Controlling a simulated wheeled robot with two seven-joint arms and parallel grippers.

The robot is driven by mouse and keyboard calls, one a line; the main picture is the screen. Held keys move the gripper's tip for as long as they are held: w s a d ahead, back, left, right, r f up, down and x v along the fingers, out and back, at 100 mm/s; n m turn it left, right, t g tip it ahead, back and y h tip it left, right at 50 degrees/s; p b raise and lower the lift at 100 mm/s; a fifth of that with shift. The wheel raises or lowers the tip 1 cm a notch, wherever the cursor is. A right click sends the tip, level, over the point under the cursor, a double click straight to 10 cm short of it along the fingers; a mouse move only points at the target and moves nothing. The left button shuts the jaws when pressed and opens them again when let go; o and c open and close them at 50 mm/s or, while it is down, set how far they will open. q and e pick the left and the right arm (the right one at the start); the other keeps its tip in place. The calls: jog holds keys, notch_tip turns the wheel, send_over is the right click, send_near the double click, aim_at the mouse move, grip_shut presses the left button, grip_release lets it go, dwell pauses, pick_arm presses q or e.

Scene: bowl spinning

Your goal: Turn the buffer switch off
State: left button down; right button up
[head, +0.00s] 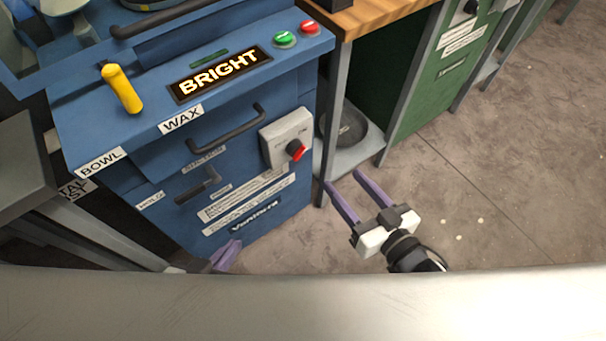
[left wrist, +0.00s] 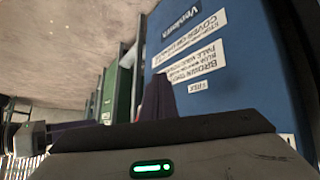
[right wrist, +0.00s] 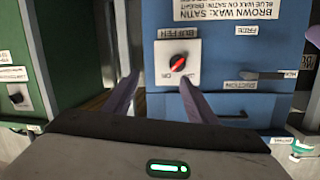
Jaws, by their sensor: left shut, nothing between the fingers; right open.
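The buffer switch is a red knob (head: 296,150) on a pale plate (head: 283,131) at the right of the blue cabinet's front. In the right wrist view its red and black knob (right wrist: 179,61) sits slanted on the white plate, labelled BUFFER upside down. I cannot tell its setting. My right gripper (head: 342,179) is open and empty, below and right of the switch. In the right wrist view its fingers (right wrist: 159,80) point toward the plate, apart from the knob. My left gripper (head: 233,246) is shut and empty low before the cabinet, partly hidden; its fingers show in the left wrist view (left wrist: 158,85).
The blue cabinet (head: 120,165) carries a yellow lever (head: 122,89), a lit BRIGHT sign (head: 220,74), green (head: 285,39) and red (head: 309,27) buttons, and a protruding drawer handle (head: 228,130). A table leg (head: 330,120) stands right of the switch. Floor (head: 500,180) is clear at right.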

aim_at(297, 150)
pick_arm(q)
jog(key=f+b, duration=0.1)
jog(key=b, duration=0.1)
jog(key=f+b, duration=0.2)
jog(key=d+f+b, duration=0.1)
jog(key=f+b, duration=0.1)
jog(key=shift+f, duration=0.25)
pick_arm(e)
jog(key=w+a+f+n+y, duration=0.2)
jog(key=w+a+y, duration=0.2)
jog(key=w+a, duration=0.5)
jog(key=shift+a+f, duration=0.2)
jog(key=shift+a, duration=0.1)
jog(key=shift+c, duration=0.4)
jog(key=c, duration=1)
pick_arm(q)
jog(key=shift+w+r, duration=0.15)
jog(key=shift+w, duration=0.1)
